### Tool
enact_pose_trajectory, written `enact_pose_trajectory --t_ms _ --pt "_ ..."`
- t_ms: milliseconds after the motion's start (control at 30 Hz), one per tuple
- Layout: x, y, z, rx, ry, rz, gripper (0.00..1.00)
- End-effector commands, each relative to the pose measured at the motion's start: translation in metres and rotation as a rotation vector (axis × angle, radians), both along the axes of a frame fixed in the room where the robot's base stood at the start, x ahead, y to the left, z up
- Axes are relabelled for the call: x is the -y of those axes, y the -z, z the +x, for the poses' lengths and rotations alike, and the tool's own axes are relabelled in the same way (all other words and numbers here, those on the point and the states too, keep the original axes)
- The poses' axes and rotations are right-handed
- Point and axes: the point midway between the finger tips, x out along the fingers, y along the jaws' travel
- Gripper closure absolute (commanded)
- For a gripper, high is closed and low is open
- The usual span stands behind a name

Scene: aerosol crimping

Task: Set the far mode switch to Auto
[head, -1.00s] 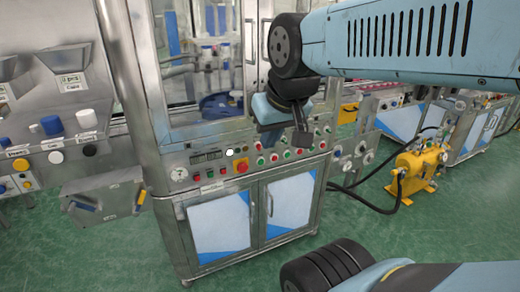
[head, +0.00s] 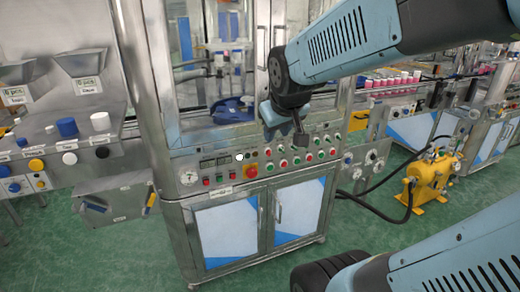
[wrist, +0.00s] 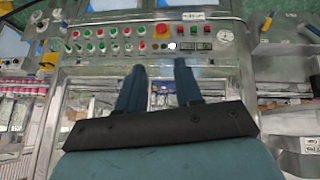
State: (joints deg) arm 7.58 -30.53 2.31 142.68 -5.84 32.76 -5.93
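The control panel (head: 262,163) of the steel machine carries rows of red and green buttons, and it also shows upside down in the wrist view (wrist: 140,58). Small dark knobs (head: 251,154) sit beside a white round button (head: 240,157) above the yellow-based red stop button (head: 251,171). They are too small to read a label or a setting, and I cannot tell which is the far mode switch. My gripper (wrist: 158,66) is open and empty, its two blue fingers apart and pointing toward the panel. In the head view my gripper (head: 286,136) hangs in front of the panel and hides part of it.
A gauge (head: 188,177) and a display (head: 215,162) are at the panel's left. The glazed cabinet (head: 215,60) rises above, with cupboard doors (head: 262,218) below. A yellow pump (head: 430,180) with black hoses stands at right. Green floor (head: 140,250) is open in front.

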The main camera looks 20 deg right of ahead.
Motion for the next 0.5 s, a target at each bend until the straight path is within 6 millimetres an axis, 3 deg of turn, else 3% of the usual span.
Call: enact_pose_trajectory --t_ms 200,500 --pt "0.034 0.026 0.060 0.056 -0.052 -0.108 0.65" --pt "0.077 0.071 0.128 0.141 -0.160 -0.224 0.65"
